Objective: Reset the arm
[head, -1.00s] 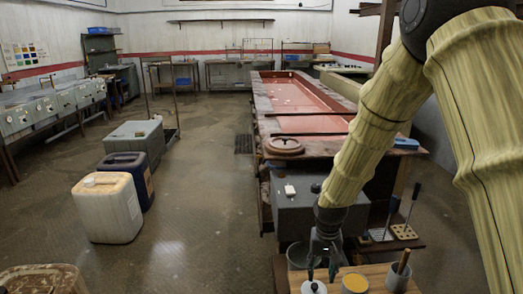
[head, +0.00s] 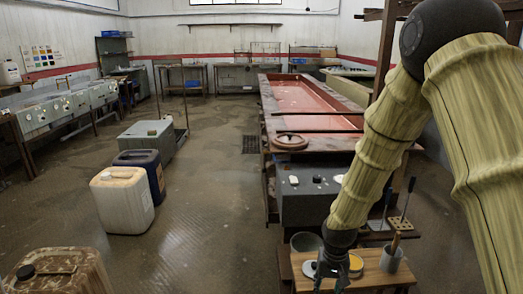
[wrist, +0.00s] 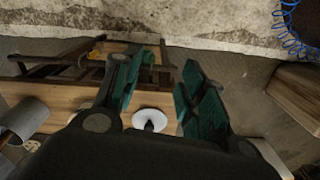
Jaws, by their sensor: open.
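My gripper (head: 331,272) hangs from my arm over the small wooden table (head: 376,275) in the head view. In the wrist view its two green-padded fingers (wrist: 162,88) stand apart with nothing between the pads. A white disc with a dark knob (wrist: 150,120) lies on the wood beyond the finger gap. The disc (head: 310,269) also shows just left of my gripper in the head view. My arm crosses the right side of the head view, bent downward.
A yellow-topped cup (head: 356,266) and a grey cup with a handle in it (head: 391,261) stand right of my gripper. A grey pot (head: 306,242) and a grey box with knobs (head: 307,197) are behind. Canisters (head: 122,203) stand left; the floor between is clear.

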